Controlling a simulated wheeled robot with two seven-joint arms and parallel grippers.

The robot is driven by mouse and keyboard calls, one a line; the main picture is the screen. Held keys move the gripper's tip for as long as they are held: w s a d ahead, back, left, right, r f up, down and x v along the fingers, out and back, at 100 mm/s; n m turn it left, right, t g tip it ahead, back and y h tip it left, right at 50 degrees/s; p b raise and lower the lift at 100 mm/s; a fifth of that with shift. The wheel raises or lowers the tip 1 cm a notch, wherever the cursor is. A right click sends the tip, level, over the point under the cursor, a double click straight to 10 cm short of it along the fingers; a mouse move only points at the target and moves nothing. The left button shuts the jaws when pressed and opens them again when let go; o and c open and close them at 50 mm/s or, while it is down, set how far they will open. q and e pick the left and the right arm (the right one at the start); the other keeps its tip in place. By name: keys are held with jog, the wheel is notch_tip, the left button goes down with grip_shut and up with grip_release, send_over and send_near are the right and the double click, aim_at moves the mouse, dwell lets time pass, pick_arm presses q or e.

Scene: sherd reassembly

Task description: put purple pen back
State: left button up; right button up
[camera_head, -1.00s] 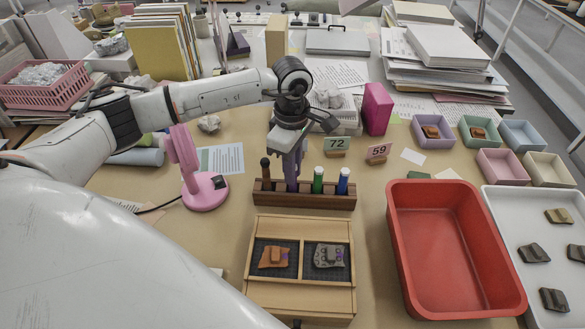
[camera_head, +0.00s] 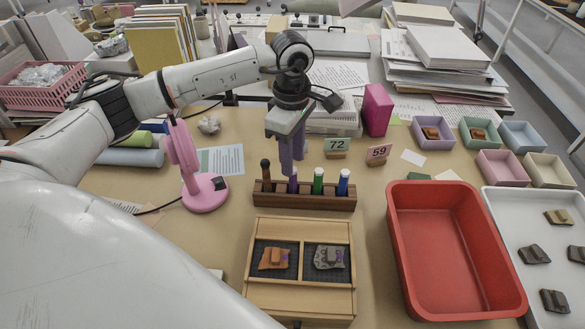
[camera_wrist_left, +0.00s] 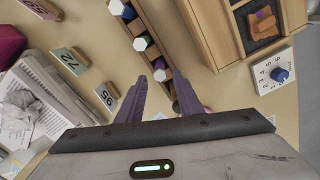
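The purple pen (camera_head: 293,183) stands upright in the dark wooden rack (camera_head: 330,200), between a brown-handled tool (camera_head: 266,176) and the green pen (camera_head: 318,181). The blue pen (camera_head: 343,182) is at the right end. My left gripper (camera_head: 287,170) is just above the purple pen, pointing down. In the left wrist view its two fingers (camera_wrist_left: 160,88) are apart with nothing gripped between them. The purple pen's end (camera_wrist_left: 160,72) shows just beyond the gap. My right gripper is not in view.
A wooden box (camera_head: 300,300) with two sherds lies in front of the rack. A pink lamp (camera_head: 205,193) stands left. A red tray (camera_head: 440,297) is at right. Number cards 72 (camera_head: 337,145) and 59 (camera_head: 377,152) stand behind the rack.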

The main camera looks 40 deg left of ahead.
pick_arm(q)
notch_tip(320, 180, up, 8)
jog(key=shift+f, duration=0.2)
dwell(0.5)
